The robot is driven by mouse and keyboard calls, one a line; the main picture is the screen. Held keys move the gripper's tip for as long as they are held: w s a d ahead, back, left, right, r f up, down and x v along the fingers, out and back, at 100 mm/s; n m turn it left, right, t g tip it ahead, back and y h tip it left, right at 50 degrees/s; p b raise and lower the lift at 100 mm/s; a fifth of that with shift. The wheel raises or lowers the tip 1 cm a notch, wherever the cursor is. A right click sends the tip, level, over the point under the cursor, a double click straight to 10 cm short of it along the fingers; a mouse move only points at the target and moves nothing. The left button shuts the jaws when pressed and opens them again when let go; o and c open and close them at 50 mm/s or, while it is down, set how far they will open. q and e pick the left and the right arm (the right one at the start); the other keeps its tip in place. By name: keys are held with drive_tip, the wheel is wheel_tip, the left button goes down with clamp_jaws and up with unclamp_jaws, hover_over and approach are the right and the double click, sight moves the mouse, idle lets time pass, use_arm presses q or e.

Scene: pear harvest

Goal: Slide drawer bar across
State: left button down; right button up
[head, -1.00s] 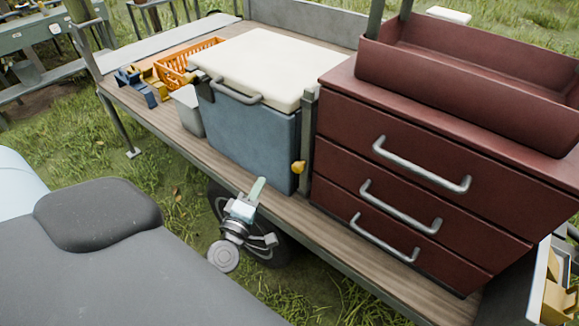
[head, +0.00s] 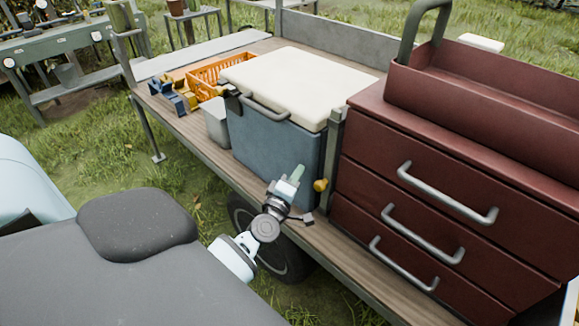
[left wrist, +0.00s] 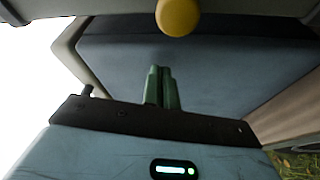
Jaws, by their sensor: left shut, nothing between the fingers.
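The red drawer chest (head: 440,205) stands on the cart's right with three grey-handled drawers. An upright grey bar (head: 331,150) stands at its left edge, beside the blue cooler. A yellow knob (head: 320,185) sits low on this bar. In the left wrist view the yellow knob (left wrist: 178,16) is at the top, in front of a grey bar (left wrist: 110,8). My left gripper (head: 298,172) is shut and empty in front of the cooler, just left of the knob and apart from it. Its green fingertips (left wrist: 160,72) are together below the knob in the wrist view. My right gripper is not in view.
The blue cooler (head: 265,145) with its cream lid (head: 300,85) is close behind my left gripper. A grey bin (head: 217,125) and an orange crate (head: 205,82) stand farther left. The wooden deck edge (head: 315,235) runs below; a red tray tops the chest.

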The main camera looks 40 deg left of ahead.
sight(320, 189)
use_arm(q)
drive_tip(key=d, duration=0.2)
drive_tip(key=d+f, duration=0.1)
drive_tip(key=d, duration=0.1)
drive_tip(key=shift+s+f, duration=0.1)
drive_tip(key=shift+s, duration=0.2)
drive_tip(key=d, duration=0.3)
drive_tip(key=shift+s+d+p, duration=0.15)
drive_tip(key=shift+p, duration=0.2)
drive_tip(key=shift+d, duration=0.15)
